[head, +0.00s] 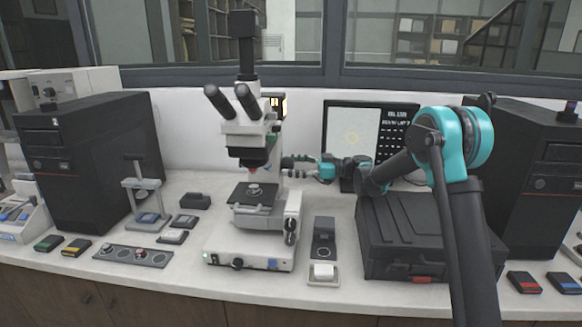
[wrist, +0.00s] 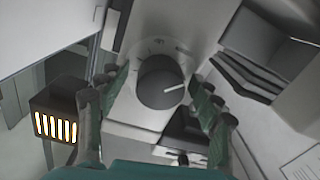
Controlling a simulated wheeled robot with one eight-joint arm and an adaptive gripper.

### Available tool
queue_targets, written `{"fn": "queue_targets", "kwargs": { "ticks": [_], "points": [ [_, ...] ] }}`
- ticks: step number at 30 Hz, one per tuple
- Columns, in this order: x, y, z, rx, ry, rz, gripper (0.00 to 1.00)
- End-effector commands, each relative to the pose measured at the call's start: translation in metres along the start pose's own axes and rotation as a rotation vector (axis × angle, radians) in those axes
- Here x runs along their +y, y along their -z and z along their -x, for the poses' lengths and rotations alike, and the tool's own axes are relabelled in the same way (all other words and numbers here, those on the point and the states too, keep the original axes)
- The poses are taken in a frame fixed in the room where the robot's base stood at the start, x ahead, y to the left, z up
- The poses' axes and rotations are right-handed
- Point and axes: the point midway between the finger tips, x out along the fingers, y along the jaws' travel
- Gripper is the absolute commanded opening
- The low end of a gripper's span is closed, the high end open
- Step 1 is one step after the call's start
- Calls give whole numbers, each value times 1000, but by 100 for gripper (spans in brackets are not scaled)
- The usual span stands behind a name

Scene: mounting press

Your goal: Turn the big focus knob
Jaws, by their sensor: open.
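The microscope (head: 245,140) stands upright in the middle of the bench in the head view. In the wrist view a big round dark knob (wrist: 160,82) with a white pointer line sits on a pale plate with dial marks. The pointer slants up to the right. My gripper (head: 287,162) is at the right side of the microscope's upright, pointing left. Its open fingers appear on either side of the knob in the wrist view (wrist: 158,84). I cannot tell whether they touch it. In the head view the gripper hides this knob.
A black case (head: 400,235) lies under my arm. A screen (head: 365,125) stands behind it. A small black device (head: 323,240) is right of the microscope base. A lit orange-slotted box (wrist: 55,118) is at left in the wrist view.

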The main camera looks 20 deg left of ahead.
Motion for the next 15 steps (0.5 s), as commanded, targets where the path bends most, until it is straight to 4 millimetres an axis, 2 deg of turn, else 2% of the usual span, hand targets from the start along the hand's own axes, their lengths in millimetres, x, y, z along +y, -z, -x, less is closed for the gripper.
{"fn": "queue_targets", "kwargs": {
  "ticks": [2, 12, 15],
  "points": [
    [0, 0, 0, 0, 0, 0, 65],
    [0, 0, 0, 0, 0, 0, 24],
    [0, 0, 0, 0, 0, 0, 15]
  ]
}}
